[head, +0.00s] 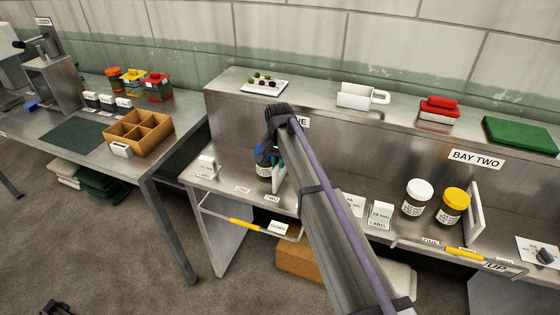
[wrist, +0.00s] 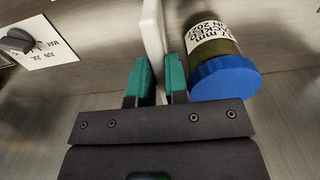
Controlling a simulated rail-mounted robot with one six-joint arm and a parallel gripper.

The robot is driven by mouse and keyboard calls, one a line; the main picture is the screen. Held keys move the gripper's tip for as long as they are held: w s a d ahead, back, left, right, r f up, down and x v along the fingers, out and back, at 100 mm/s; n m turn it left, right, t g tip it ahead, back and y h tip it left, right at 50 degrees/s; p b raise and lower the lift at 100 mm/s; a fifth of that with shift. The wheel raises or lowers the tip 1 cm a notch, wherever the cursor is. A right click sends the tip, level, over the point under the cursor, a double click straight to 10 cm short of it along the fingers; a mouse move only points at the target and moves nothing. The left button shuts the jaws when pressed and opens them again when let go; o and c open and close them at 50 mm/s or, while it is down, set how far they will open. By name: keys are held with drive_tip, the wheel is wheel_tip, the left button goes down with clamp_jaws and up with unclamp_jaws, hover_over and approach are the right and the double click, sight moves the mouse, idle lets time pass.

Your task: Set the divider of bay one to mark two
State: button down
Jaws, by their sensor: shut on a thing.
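My gripper (wrist: 160,80) has its two teal fingers shut on the white upright panel of bay one's divider (wrist: 152,28) in the wrist view. A jar with a blue lid (wrist: 225,78) lies close to the right of the fingers in that view. In the head view my arm hides most of the divider, and the blue-lidded jar (head: 263,170) stands just left of my gripper (head: 280,165).
Bay two holds a white-lidded jar (head: 417,196), a yellow-lidded jar (head: 453,204) and its own white divider (head: 475,212).

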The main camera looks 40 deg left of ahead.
drive_tip(key=c, duration=1.1)
unclamp_jaws()
drive_tip(key=shift+r, duration=0.1)
wheel_tip(320, 180, up, 11)
drive_tip(key=p, duration=1.1)
drive_tip(key=shift+f, duration=0.2)
